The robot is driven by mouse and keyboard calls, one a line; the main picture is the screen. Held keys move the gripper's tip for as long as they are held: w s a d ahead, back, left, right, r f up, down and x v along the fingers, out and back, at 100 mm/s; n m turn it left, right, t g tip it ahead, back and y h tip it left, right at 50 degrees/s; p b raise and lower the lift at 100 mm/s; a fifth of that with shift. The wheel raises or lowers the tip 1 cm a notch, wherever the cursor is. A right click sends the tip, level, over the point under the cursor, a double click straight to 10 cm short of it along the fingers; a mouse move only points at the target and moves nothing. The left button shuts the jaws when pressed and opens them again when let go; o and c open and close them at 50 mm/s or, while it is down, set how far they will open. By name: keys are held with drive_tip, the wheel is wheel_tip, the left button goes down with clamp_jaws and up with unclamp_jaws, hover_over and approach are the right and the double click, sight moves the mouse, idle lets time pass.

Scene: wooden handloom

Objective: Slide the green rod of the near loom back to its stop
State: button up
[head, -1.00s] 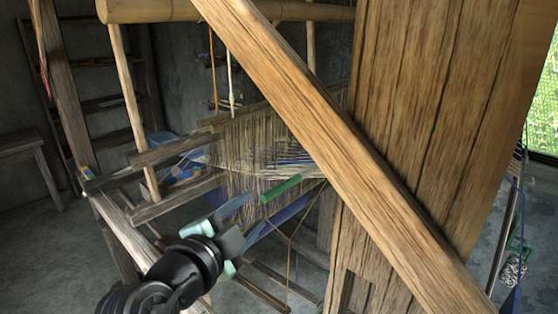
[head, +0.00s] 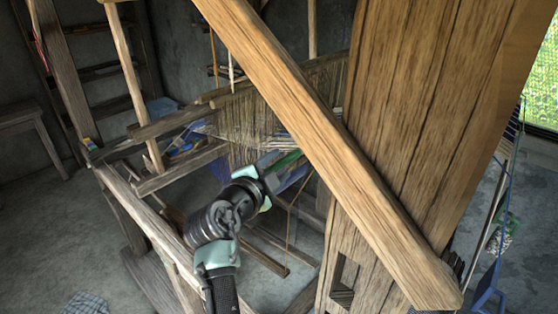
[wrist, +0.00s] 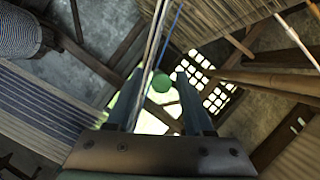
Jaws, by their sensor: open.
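The green rod (head: 288,161) of the near loom is beside the hanging warp threads in the head view, partly covered by my gripper and the diagonal beam. In the wrist view its round green end (wrist: 161,83) faces the camera between my two fingers. My gripper (head: 277,168) is open, with its fingers at the rod, one on each side in the wrist view. Whether the fingers touch the rod cannot be told. The rod's far end and its stop are not clearly visible.
A thick diagonal beam (head: 330,140) and a broad wooden post (head: 425,130) stand close on the right. The loom's side rail (head: 150,222) runs below left of my arm. Warp threads (head: 252,125) hang behind the rod. Open floor (head: 45,235) lies at the left.

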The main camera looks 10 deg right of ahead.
drive_tip(key=shift+w+d+f, duration=0.15)
drive_tip(key=shift+w+d, duration=0.25)
drive_tip(key=shift+w, duration=0.15)
clamp_jaws()
idle(1.2)
